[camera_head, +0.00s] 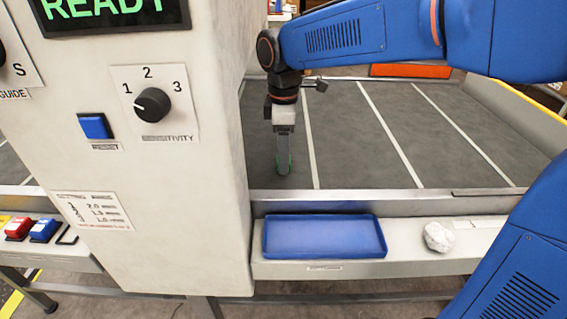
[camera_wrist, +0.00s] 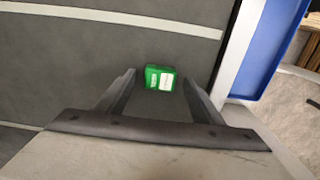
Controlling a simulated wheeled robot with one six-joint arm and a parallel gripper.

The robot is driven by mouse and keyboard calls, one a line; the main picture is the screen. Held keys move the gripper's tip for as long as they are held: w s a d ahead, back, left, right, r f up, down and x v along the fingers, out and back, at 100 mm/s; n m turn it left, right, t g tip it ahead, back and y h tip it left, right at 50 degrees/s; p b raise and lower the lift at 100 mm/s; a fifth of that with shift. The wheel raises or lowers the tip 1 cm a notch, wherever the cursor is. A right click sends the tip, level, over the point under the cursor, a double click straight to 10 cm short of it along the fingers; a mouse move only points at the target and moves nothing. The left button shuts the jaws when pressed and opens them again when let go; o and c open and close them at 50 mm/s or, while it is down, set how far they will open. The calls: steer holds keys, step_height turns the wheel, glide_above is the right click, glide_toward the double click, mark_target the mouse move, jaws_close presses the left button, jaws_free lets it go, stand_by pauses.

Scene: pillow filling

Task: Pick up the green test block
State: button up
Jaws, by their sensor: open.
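The green test block (camera_wrist: 153,78) with a white label lies on the dark belt, between and just past the tips of my open gripper (camera_wrist: 160,78) in the wrist view. In the head view my gripper (camera_head: 284,168) points down at the belt beside the cabinet. I cannot tell whether the fingers touch the block.
The grey belt (camera_head: 352,140) has white stripes and a raised front rail (camera_head: 350,203). A tall white control cabinet (camera_head: 200,215) stands close left of my gripper. A blue tray (camera_head: 325,237) and a crumpled white lump (camera_head: 437,237) sit on the front ledge. The belt to the right is clear.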

steer(key=shift+f, duration=0.45)
steer(key=c, duration=1.3)
steer(key=shift+o, duration=0.2)
steer(key=shift+r, duration=0.1)
